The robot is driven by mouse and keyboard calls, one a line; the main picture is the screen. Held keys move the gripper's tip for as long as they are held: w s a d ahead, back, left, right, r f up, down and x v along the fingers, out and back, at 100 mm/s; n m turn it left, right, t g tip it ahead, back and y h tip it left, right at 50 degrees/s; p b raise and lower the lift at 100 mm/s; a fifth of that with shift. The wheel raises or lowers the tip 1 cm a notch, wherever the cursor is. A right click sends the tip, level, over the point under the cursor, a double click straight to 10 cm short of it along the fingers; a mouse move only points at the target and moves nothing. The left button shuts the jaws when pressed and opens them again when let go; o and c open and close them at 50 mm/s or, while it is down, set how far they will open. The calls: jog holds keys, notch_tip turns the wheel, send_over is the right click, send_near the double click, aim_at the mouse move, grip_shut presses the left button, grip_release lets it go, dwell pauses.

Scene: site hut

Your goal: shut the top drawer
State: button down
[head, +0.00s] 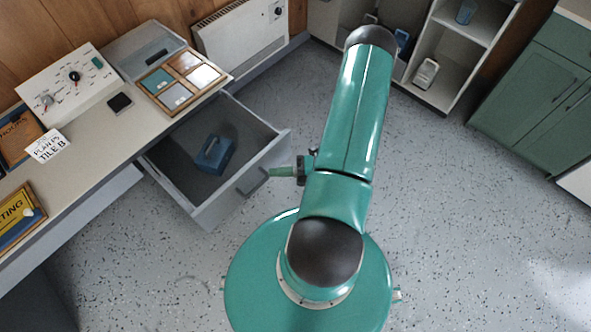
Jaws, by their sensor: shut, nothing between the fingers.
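The top drawer (248,172) is grey and stands pulled well out from under the desk (131,140) in the head view. A blue object like a padlock or box (213,155) lies inside it. The dark bar handle (254,184) is on the drawer's front face. My gripper (272,173) is at the handle, its green fingers shut with nothing between them. The fingertips appear to touch or nearly touch the drawer front beside the handle; I cannot tell which. My green arm hides part of the floor.
A white control panel (70,85), a framed tile tray (181,81) and signs (46,146) sit on the desk. A white heater (240,38) is on the wall behind. Open shelves (446,65) and green cabinets (541,90) stand right. Speckled floor is clear around the drawer.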

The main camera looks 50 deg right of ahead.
aim_at(256, 165)
jog(key=shift+w, duration=1.9)
jog(key=shift+w, duration=0.1)
jog(key=w, duration=2.9)
jog(key=shift+w, duration=0.15)
jog(key=shift+w+r, duration=0.15)
jog(key=shift+w, duration=0.05)
jog(key=shift+s, duration=0.1)
